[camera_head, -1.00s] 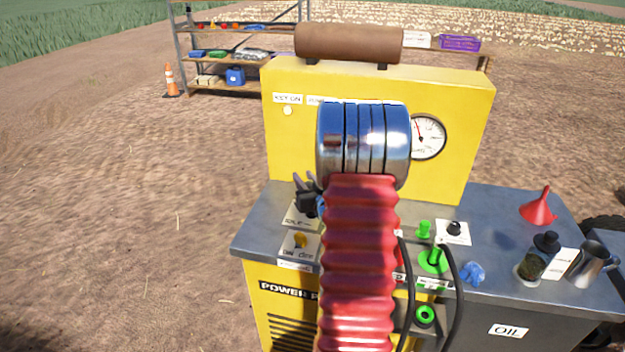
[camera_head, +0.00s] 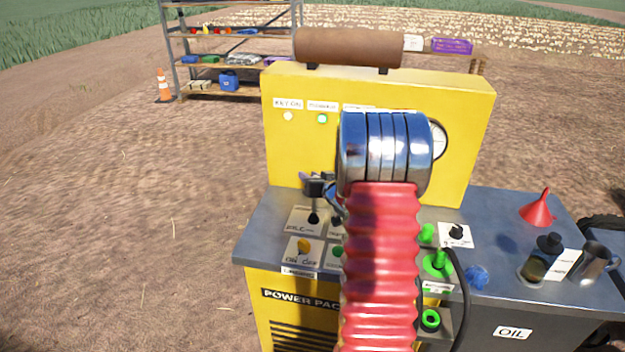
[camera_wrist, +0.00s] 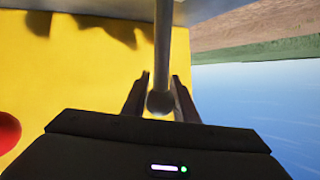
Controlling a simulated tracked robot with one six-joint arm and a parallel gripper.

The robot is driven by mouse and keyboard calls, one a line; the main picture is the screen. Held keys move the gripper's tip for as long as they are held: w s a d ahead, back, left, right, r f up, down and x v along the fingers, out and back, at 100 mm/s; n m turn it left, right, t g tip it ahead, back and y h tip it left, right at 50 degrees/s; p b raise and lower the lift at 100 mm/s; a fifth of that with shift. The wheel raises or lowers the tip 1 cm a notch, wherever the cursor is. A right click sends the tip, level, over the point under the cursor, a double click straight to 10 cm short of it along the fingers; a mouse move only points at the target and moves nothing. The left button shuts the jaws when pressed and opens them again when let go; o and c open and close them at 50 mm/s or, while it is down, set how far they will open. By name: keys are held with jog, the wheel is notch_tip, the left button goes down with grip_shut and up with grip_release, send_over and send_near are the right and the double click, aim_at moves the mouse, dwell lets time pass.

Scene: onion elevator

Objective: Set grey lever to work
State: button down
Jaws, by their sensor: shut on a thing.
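The grey lever (camera_wrist: 161,55) shows in the wrist view as a straight rod with a round ball end, between my two fingers. My gripper (camera_wrist: 160,97) is shut on it near the ball. In the head view my gripper (camera_head: 319,184) is above the left part of the bench, over the white IDLE plate (camera_head: 302,221). A small dark part (camera_head: 313,219) stands on that plate below the gripper. My arm hides the plate's right side, so the lever's full travel and the WORK label cannot be seen.
The yellow panel (camera_head: 285,160) rises behind the gripper, with a lit green lamp (camera_head: 322,118) and a gauge (camera_head: 438,140) partly hidden by my arm. Green fittings (camera_head: 437,262) and a black hose stand to the right.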

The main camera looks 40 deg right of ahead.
jog(key=shift+w+d+f, duration=0.1)
jog(key=shift+d+f, duration=0.25)
jog(key=shift+f, duration=0.55)
jog(key=c, duration=1.8)
grip_release()
jog(key=o, duration=0.4)
jog(key=shift+r, duration=0.25)
jog(key=shift+c, duration=0.2)
jog(key=shift+r, duration=0.1)
